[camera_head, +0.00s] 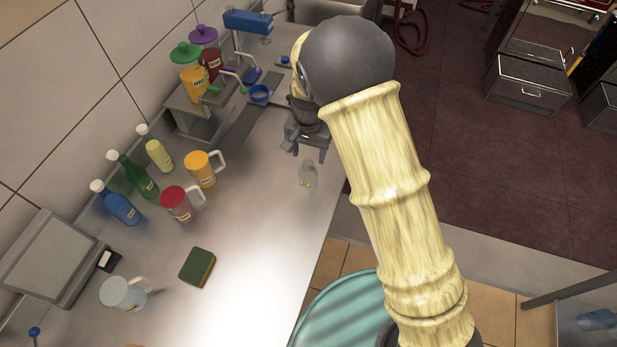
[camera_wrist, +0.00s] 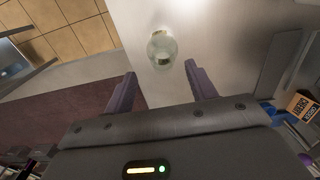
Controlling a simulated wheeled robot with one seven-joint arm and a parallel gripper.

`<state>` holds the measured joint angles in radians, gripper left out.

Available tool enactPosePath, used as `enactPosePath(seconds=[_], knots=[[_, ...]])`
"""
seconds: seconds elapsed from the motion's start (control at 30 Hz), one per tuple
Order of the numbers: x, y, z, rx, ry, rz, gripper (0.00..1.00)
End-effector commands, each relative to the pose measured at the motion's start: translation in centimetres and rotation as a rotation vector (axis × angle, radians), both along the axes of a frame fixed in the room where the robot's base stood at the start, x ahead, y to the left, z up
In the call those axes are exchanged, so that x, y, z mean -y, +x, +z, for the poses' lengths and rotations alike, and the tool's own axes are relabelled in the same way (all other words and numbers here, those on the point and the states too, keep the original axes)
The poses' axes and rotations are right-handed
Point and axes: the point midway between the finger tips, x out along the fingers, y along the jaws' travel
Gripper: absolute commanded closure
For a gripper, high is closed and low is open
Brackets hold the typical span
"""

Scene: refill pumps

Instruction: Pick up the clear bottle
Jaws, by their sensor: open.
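The clear bottle (camera_head: 308,174) stands on the metal counter near its right edge in the head view. It is small and see-through, with a label low on it. My gripper (camera_head: 309,152) is just beyond and above it, with its fingers apart and nothing between them. In the wrist view the clear bottle (camera_wrist: 162,48) is ahead of my open gripper (camera_wrist: 160,82), roughly centred between the two purple fingertips. The bottle and the fingers look apart; the exact gap is hard to tell.
A red pitcher (camera_head: 176,203) and an orange pitcher (camera_head: 200,168) stand left of the bottle, with blue (camera_head: 121,207), green (camera_head: 138,180) and yellow (camera_head: 158,155) bottles behind. A sponge (camera_head: 197,267) lies nearer. Pump stands (camera_head: 197,122) occupy the far end. The counter around the bottle is clear.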

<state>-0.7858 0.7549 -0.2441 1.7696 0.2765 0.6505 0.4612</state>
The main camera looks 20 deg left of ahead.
Motion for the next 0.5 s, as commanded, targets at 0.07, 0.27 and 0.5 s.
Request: enactPosePath(seconds=[0.07,0.27,0.5], knots=[[0.0,0.0,0.0,0.0,0.0,0.0,0.44],[-0.1,0.1,-1.1,-0.003,-0.002,-0.001,0.44],[-0.2,0.3,-4.1,-0.004,-0.003,-0.001,0.44]])
